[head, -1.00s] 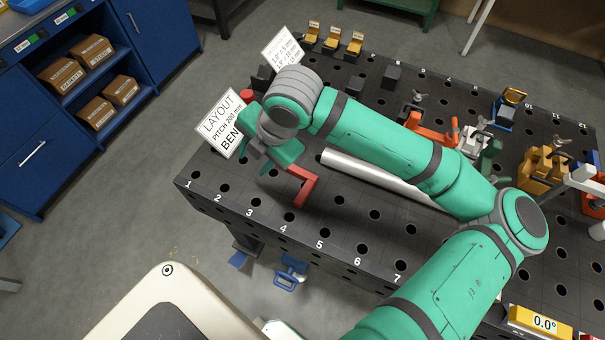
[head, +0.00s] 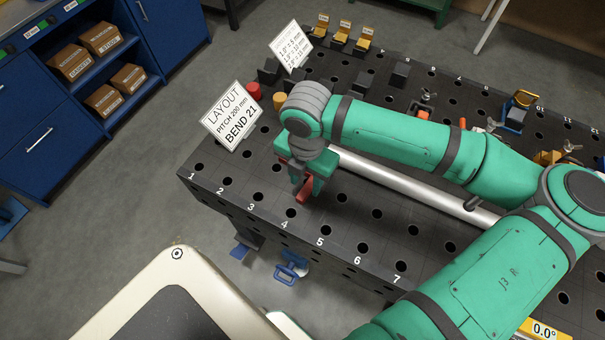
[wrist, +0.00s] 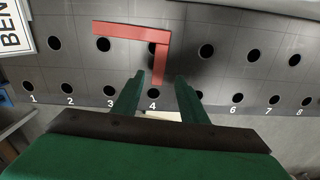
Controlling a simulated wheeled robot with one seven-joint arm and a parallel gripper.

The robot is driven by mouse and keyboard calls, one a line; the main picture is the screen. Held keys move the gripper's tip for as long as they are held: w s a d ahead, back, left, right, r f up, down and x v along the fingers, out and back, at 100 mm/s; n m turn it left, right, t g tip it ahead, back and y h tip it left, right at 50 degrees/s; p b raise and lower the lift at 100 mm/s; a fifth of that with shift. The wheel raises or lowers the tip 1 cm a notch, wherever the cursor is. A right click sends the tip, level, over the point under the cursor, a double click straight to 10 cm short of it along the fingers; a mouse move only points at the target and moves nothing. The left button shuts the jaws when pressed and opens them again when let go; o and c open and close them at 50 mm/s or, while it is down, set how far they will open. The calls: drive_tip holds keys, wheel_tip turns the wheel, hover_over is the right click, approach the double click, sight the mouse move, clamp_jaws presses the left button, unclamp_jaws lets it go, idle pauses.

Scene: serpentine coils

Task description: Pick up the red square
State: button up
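The red square (wrist: 130,30) is a flat L-shaped piece on the dark perforated table (wrist: 80,70), near the numbered front edge. In the wrist view its long leg runs to the left and its short leg points toward me, ending near hole 4. My gripper (wrist: 160,78) is open, with its two green fingers on either side of the short leg's line. The short leg's end shows in the gap between the fingertips; I cannot tell whether they touch. In the head view my gripper (head: 301,182) covers much of the red square (head: 306,192).
A silver tube (head: 400,182) lies on the table just behind my gripper. A layout sign (head: 232,115), a red cylinder (head: 253,91) and an orange cylinder (head: 280,101) stand at the left. Clamps (head: 520,108) stand at the right. The front strip is clear.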

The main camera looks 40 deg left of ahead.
sight(305, 191)
drive_tip(key=shift+a+f, duration=0.1)
drive_tip(key=shift+f, duration=2.3)
drive_tip(key=shift+c, duration=0.3)
clamp_jaws()
